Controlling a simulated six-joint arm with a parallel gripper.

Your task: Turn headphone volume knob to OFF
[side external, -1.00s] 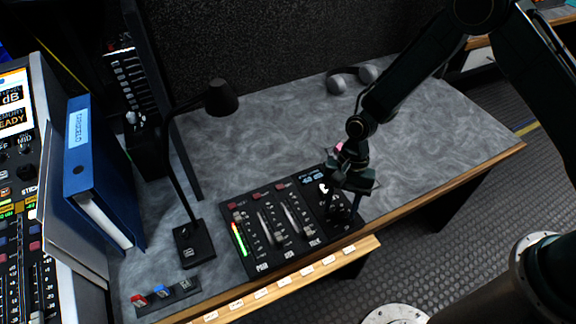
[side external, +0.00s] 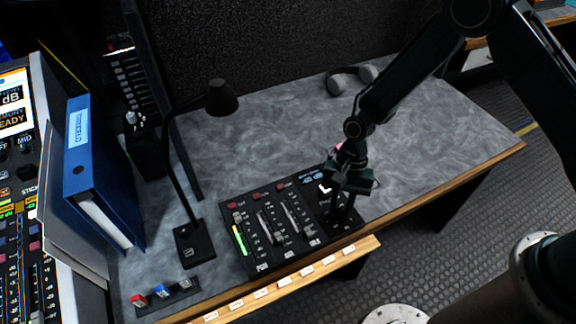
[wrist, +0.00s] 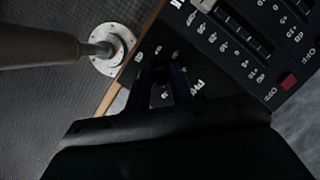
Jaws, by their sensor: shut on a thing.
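The black mixer panel (side external: 262,262) lies on the grey desk near its front edge, with its plain right-hand section under my gripper (side external: 342,213). My gripper points down at that section. In the wrist view my gripper (wrist: 164,88) has its two dark fingers on either side of a small dark knob, shut on it. The knob is mostly hidden by the fingers, and its pointer direction and OFF mark cannot be made out. In the side view the knob is hidden behind the fingers.
A desk lamp (side external: 195,243) and a blue binder (side external: 92,165) stand left of the panel. Headphones (side external: 351,79) lie at the back. A small strip of coloured switches (side external: 165,293) is at the front left. The desk right of the panel is clear.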

